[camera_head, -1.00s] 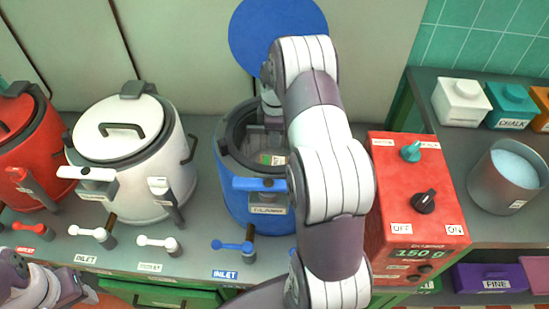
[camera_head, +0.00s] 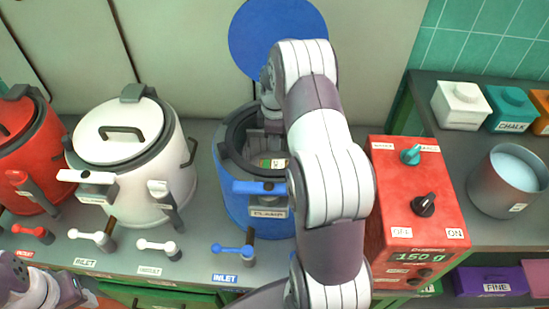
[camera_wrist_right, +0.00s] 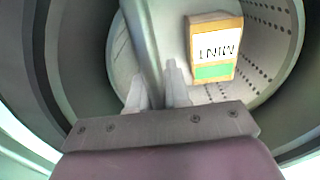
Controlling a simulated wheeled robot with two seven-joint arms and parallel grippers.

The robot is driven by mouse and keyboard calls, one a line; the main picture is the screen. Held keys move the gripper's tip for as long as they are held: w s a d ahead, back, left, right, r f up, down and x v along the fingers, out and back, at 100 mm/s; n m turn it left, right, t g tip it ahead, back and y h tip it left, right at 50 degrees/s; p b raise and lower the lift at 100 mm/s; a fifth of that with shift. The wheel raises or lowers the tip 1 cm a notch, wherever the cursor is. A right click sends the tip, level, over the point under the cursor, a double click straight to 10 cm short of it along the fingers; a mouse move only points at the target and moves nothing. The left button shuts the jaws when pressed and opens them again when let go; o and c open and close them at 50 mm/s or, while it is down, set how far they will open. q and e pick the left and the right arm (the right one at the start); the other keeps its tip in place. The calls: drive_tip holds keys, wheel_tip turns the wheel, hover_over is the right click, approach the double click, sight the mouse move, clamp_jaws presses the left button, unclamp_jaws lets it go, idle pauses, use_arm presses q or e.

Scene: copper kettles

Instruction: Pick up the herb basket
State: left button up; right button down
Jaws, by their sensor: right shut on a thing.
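The herb basket (camera_wrist_right: 272,45) is a grey metal basket with a perforated wall, down inside the open blue kettle (camera_head: 232,190). A wooden-edged block (camera_wrist_right: 213,48) with a white and green label, apparently reading MINT, shows in it; its label also appears in the head view (camera_head: 273,163). The basket's grey bar handle (camera_wrist_right: 143,38) runs between the fingers of my right gripper (camera_wrist_right: 155,88), which is shut on it. My right arm covers the kettle's right side in the head view. Only part of my left arm shows at the bottom left; its fingers are out of frame.
A lidded white kettle (camera_head: 135,190) and a red kettle (camera_head: 25,155) stand to the left. A red control box (camera_head: 400,180) with knobs and a 150 g display stands close right. Inlet levers (camera_head: 232,250) line the counter's front. A grey pot (camera_head: 490,190) is farther right.

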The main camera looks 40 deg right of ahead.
drive_tip(key=shift+r, duration=0.1)
wheel_tip(320, 180, up, 8)
drive_tip(key=shift+w+r+p, duration=0.1)
drive_tip(key=shift+r+p, duration=0.05)
drive_tip(key=shift+p, duration=0.75)
wheel_tip(320, 180, up, 29)
drive_tip(key=p, duration=2.7)
drive_tip(key=shift+f, duration=0.2)
drive_tip(key=shift+f, duration=0.1)
